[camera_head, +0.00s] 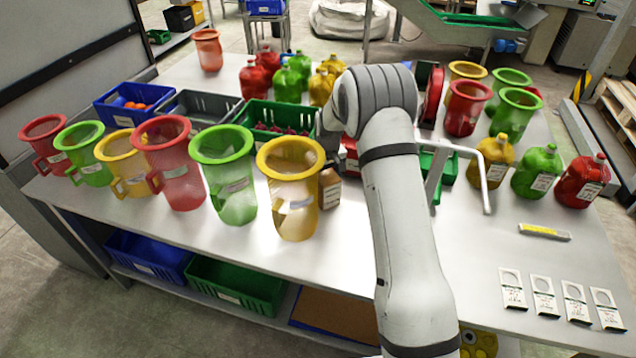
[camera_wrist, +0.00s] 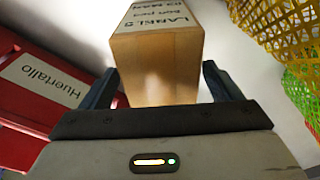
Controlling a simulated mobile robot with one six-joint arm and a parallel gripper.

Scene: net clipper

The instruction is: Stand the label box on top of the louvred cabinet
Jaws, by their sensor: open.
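The label box (camera_wrist: 158,62) is a tan upright box with a white label reading "LABELS" on its top, in the wrist view. It stands between the two fingers of my gripper (camera_wrist: 160,78), which are open, with a gap showing at its right side. In the head view the box (camera_head: 329,190) stands on the table just left of my arm, beside a yellow-rimmed jug. A red labelled body (camera_wrist: 38,95) lies left of the gripper in the wrist view. No louvres show on it, so I cannot tell whether it is the louvred cabinet.
Several mesh jugs, including a yellow one (camera_head: 291,190), line the table's front left. Blue (camera_head: 135,103), grey (camera_head: 200,105) and green (camera_head: 275,118) crates stand behind. A red upright unit (camera_head: 433,97) stands right of my arm. White cards (camera_head: 543,297) lie at the front right.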

